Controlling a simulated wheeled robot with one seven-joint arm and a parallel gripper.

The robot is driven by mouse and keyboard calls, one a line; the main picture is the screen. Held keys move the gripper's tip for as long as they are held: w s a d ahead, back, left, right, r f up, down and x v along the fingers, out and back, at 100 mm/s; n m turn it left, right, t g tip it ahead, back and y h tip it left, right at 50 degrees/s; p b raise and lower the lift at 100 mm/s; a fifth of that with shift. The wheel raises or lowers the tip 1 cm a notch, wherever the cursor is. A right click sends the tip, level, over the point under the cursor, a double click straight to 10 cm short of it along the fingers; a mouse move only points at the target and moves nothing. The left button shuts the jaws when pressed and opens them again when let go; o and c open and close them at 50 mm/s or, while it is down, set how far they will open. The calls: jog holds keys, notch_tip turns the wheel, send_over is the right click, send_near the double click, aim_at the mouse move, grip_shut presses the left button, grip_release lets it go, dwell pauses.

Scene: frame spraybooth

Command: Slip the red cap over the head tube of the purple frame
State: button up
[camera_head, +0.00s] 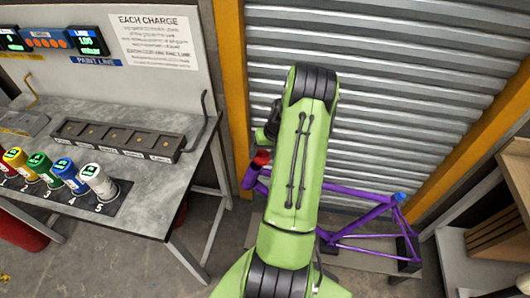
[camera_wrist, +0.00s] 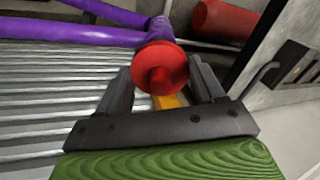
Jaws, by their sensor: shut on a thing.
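The purple frame (camera_head: 345,236) is held low in front of the shutter, partly hidden by my green arm. Its short head tube (camera_head: 250,178) is at the frame's left end and also shows behind the cap in the wrist view (camera_wrist: 160,27). The red cap (camera_head: 262,157) is at the upper end of that tube. In the wrist view the red cap (camera_wrist: 160,68) sits between the dark fingers of my gripper (camera_wrist: 162,72), which is shut on it. The cap lines up with the tube and seems to touch it. I cannot tell how far it covers the tube.
A grey bench (camera_head: 150,112) on the left bears a dark compartment tray (camera_head: 115,140) and several colored canisters (camera_head: 65,175). A blue cap (camera_head: 399,197) is on the frame's right end. A shelf (camera_head: 480,245) stands at the far right.

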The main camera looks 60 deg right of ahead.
aim_at(260, 170)
jog(key=shift+b+x, duration=2.25)
jog(key=shift+x, duration=0.85)
jog(key=shift+c, duration=0.4)
jog(key=o, duration=1.2)
jog(key=shift+a, duration=0.1)
jog(key=shift+c, duration=0.2)
jog(key=shift+s+f, duration=0.1)
jog(key=shift+s, duration=0.15)
jog(key=p+v, duration=0.1)
jog(key=v, duration=1.5)
jog(key=shift+w+p, duration=0.3)
jog(key=shift+w, duration=0.1)
